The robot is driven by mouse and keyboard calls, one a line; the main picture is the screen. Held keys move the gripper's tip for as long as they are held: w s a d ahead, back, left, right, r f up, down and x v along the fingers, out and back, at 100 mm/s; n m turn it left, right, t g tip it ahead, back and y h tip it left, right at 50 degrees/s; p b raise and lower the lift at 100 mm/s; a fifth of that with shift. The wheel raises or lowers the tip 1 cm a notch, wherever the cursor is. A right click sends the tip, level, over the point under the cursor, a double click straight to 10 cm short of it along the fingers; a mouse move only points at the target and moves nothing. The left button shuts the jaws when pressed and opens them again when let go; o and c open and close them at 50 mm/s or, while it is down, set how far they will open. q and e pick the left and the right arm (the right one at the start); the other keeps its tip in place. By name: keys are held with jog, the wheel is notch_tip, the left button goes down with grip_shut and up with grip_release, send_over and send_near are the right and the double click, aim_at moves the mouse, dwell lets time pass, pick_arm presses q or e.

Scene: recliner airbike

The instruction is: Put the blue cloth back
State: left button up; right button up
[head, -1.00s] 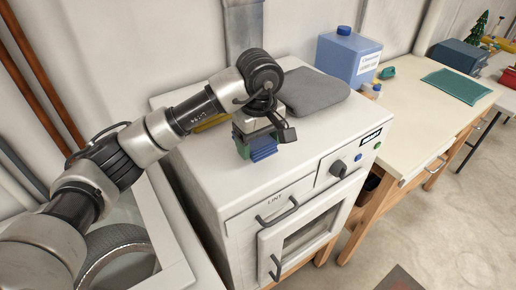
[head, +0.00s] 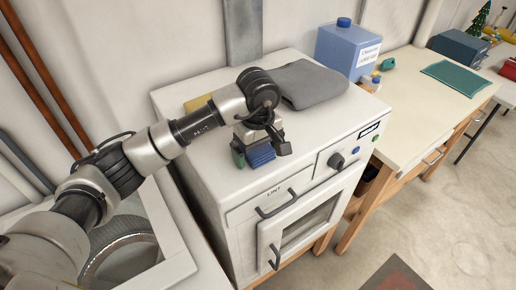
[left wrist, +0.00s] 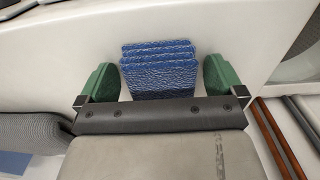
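The blue cloth (head: 262,155) is a folded, textured bundle over the front left part of the white dryer's top. My left gripper (head: 259,148) points down, with its green-padded fingers on either side of the cloth. Whether the cloth's underside touches the dryer top is hidden. My right gripper is not in view.
The dryer (head: 310,130) carries a folded grey cloth (head: 312,83) and a yellow item (head: 198,102) partly behind my arm. A blue jug (head: 347,50) stands behind, by a wooden table (head: 425,95) with a teal cloth (head: 460,80). An open-topped machine (head: 130,240) is at left.

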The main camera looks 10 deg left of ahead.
pick_arm(q)
jog(key=shift+r, duration=0.35)
notch_tip(320, 180, up, 12)
jog(key=b, duration=0.3)
jog(key=shift+f+b, duration=0.2)
jog(key=shift+b, duration=0.15)
